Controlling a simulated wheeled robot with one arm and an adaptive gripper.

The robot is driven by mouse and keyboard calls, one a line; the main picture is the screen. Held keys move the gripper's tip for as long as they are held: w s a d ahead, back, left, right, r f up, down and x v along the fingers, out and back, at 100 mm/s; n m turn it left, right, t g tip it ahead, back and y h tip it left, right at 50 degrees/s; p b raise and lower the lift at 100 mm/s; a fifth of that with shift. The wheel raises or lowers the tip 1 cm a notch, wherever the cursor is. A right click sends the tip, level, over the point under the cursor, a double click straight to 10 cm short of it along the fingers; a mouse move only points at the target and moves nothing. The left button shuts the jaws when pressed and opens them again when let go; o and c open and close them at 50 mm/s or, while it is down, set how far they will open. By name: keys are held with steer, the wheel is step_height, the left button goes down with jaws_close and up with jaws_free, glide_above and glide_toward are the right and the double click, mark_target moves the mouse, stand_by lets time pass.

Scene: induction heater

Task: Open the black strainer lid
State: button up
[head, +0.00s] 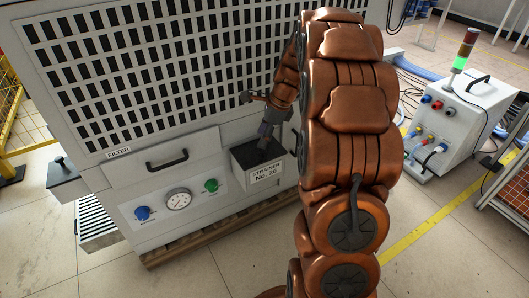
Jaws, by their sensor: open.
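The strainer is a light box (240,172) on the front of the white machine, with a label reading "STRAINER No. 26" (265,172). Its black top, the lid (245,155), faces up; I cannot tell whether the lid is fully closed. My gripper (266,147) points down at the lid from above, close over its middle to right part. The jaws are open, and the picture does not show clearly whether they touch the lid. My copper-coloured arm hides the right side of the strainer area and the machine behind it.
A panel with a black handle (167,160) marked FILTER sits left of the strainer. Below are a gauge (178,200), a blue knob (142,213) and a green knob (211,185). A white unit with a signal light (462,120) stands right.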

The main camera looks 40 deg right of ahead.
steer(key=w+d+f+m, duration=0.2)
steer(key=d+f+m, duration=0.1)
steer(key=d, duration=0.2)
steer(key=shift+t, duration=0.5)
steer(key=shift+b+x, duration=1.4)
steer(key=shift+x, duration=2.2)
steer(key=shift+d, duration=0.1)
steer(key=shift+c, duration=0.3)
jaws_close()
